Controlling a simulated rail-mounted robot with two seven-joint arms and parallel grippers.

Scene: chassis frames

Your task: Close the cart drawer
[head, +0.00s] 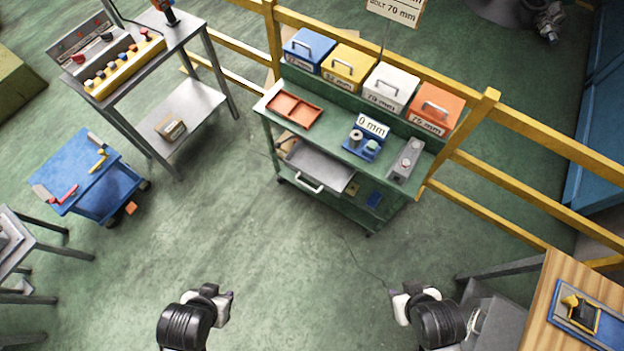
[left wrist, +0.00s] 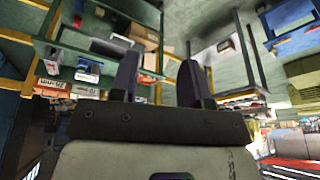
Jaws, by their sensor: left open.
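The green cart (head: 350,160) stands at the centre of the head view. Its grey drawer (head: 322,165) sticks out of the front below the top, towards me, with a pale handle (head: 309,186) on its front. The drawer looks empty. My left gripper (head: 228,297) is low in the head view, well short of the drawer and to its left. In the left wrist view its two dark fingers (left wrist: 158,78) stand apart with nothing between them. My right gripper (head: 397,294) is low and right of the drawer, touching nothing visible; its fingers are too small to read.
The cart top bears an orange tray (head: 294,110) and a blue holder (head: 362,145); coloured boxes (head: 388,88) stand behind. A blue trolley (head: 88,175) and a grey table (head: 140,55) stand left, a wooden table (head: 570,300) right. The floor before the cart is clear.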

